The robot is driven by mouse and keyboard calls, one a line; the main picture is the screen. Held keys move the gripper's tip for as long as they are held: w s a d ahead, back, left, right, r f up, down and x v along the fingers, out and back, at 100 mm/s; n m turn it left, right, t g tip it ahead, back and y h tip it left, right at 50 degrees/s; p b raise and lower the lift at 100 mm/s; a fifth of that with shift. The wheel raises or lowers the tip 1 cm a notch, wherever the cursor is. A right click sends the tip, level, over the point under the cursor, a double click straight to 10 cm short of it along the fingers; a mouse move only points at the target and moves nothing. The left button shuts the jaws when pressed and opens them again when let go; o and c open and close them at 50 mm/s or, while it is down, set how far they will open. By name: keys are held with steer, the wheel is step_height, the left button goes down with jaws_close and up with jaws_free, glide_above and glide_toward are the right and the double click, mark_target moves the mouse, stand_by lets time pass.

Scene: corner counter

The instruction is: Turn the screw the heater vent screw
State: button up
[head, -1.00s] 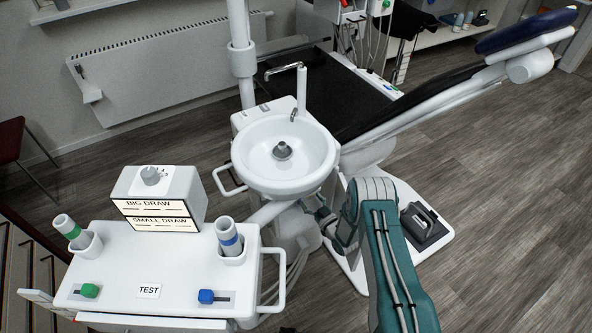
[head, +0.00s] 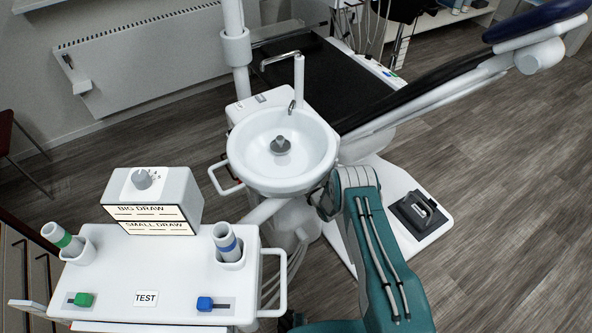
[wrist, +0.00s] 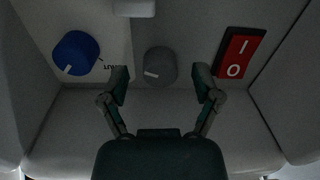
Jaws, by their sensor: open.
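No vent screw can be made out there. My gripper (wrist: 162,76) is open and empty in the wrist view. Its fingertips are on either side of a round grey knob (wrist: 160,66) as seen in the picture; I cannot tell the distance. A blue knob (wrist: 75,53) is to the left, and a red I/O switch (wrist: 234,56) to the right. The gripper is hidden in the head view.
A white basin (head: 282,150) stands in the middle. A dental chair (head: 440,95) extends right. A white cart (head: 180,275) with holders and sliders fills the lower left. A dark foot pedal (head: 421,213) is on the floor. Wooden floor at right is clear.

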steer(key=shift+w+a, duration=0.25)
steer(key=shift+w, duration=0.1)
jaws_close()
steer(key=shift+m, duration=1.1)
steer(key=shift+r, duration=0.1)
jaws_free()
